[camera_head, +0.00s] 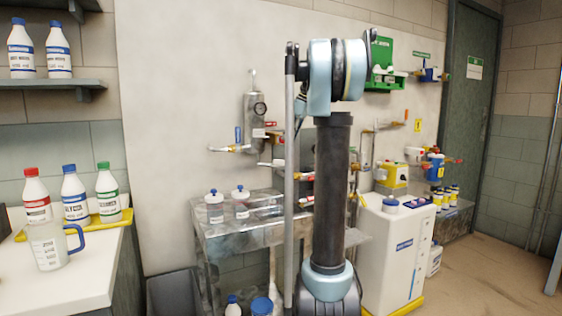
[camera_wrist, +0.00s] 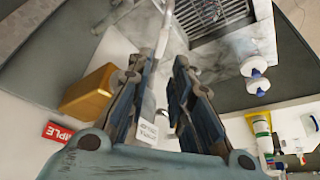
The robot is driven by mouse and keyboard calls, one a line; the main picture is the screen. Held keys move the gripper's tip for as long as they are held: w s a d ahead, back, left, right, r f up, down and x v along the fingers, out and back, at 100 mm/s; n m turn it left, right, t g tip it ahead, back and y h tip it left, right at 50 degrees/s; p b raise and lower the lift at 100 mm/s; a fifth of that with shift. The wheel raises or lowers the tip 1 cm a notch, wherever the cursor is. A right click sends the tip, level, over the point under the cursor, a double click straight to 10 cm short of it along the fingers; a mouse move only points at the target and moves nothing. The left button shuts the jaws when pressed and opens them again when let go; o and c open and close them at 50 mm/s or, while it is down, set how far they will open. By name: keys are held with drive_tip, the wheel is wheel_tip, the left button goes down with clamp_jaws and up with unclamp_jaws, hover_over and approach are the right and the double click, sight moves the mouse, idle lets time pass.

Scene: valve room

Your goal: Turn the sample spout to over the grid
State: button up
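In the wrist view a pale, thin pipe that looks like the sample spout (camera_wrist: 163,38) runs down from the top edge to near the left fingertip. My gripper (camera_wrist: 166,68) is open, its two dark fingers apart. A white tag (camera_wrist: 148,130) shows between the fingers; I cannot tell whether either finger touches the spout. The dark grid (camera_wrist: 208,12) lies at the top, right of the spout, set in a grey metal top (camera_wrist: 190,45). A red SAMPLE label (camera_wrist: 58,132) is at left. In the head view my arm hides the gripper and the spout.
Two white bottles with blue caps (camera_wrist: 255,67) stand near the grid; they also show on the steel bench (camera_head: 215,232) in the head view. An orange-brown block (camera_wrist: 88,92) sits left of the fingers. A white cabinet (camera_head: 385,255) stands right of the bench.

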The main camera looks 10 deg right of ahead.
drive_tip(key=x, duration=1.1)
drive_tip(key=shift+s, duration=0.1)
drive_tip(key=shift+c, duration=0.2)
clamp_jaws()
drive_tip(key=shift+d, duration=0.15)
